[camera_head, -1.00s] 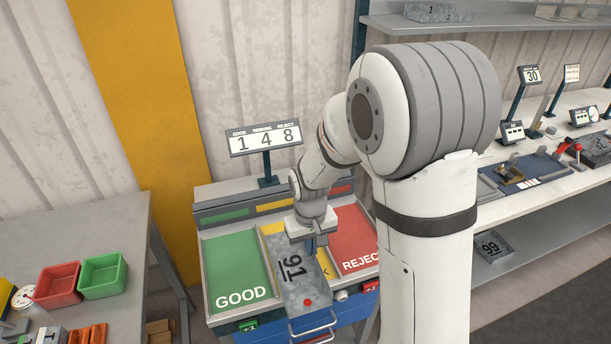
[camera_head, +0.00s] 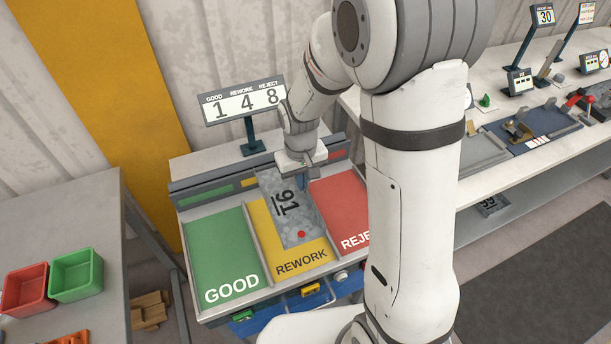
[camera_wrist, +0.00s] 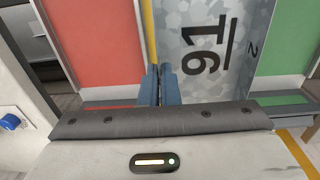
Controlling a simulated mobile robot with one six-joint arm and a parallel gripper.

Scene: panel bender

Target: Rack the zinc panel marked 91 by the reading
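The grey mottled zinc panel marked 91 (camera_head: 305,217) is over the yellow REWORK lane (camera_head: 300,257), between the green GOOD lane (camera_head: 219,245) and the red REJECT lane (camera_head: 340,200). A red dot shows at its near end. I cannot tell whether it rests on the lane. My gripper (camera_head: 302,186) is at the panel's far right edge. In the wrist view, its blue fingers (camera_wrist: 160,80) are close together on the panel's edge, with the panel (camera_wrist: 230,80) to their right. The contact is partly hidden. A display (camera_head: 244,102) reads GOOD 1, REWORK 4, REJECT 8.
Low dividers separate the lanes. A bench at right holds a small display reading 30 (camera_head: 545,15) and tools. Red (camera_head: 27,290) and green (camera_head: 76,275) bins stand on the left table.

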